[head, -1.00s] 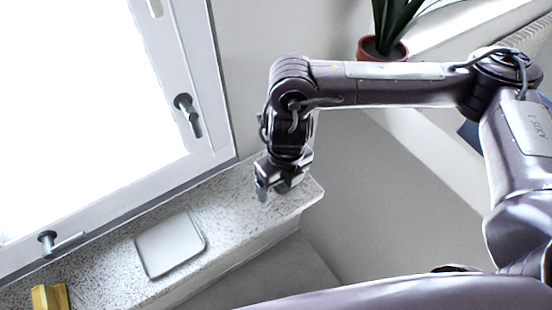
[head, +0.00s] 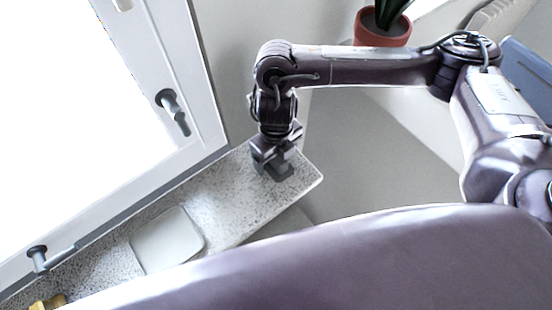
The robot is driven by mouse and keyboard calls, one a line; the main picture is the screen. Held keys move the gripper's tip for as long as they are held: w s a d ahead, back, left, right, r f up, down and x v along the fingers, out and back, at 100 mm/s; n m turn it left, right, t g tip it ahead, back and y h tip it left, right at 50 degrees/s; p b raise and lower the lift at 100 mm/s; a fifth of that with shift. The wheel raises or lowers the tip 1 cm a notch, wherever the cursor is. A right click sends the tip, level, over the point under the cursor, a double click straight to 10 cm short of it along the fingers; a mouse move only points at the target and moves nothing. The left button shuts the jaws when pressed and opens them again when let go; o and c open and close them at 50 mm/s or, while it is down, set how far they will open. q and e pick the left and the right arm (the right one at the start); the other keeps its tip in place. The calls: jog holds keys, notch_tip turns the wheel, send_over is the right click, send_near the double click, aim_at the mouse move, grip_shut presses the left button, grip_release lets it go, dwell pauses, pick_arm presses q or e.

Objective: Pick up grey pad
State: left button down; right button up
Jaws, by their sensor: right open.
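The grey pad (head: 166,240) is a thin, pale square with rounded corners. It lies flat on the speckled stone sill (head: 222,205) below the window, at the lower left of the head view. My left gripper is not in view.
The window frame with its handles (head: 172,108) (head: 40,258) borders the sill on the left. A yellow object (head: 48,302) sits at the lower left, mostly hidden. A potted plant (head: 382,27) stands at the top. The sill between gripper and pad is clear.

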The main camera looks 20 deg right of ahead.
jog(key=shift+f, duration=0.9)
jog(key=shift+c, duration=1)
jog(key=c, duration=0.5)
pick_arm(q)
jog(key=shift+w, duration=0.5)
pick_arm(e)
jog(key=c, duration=0.4)
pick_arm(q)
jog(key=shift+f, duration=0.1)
pick_arm(e)
jog(key=shift+r, duration=0.15)
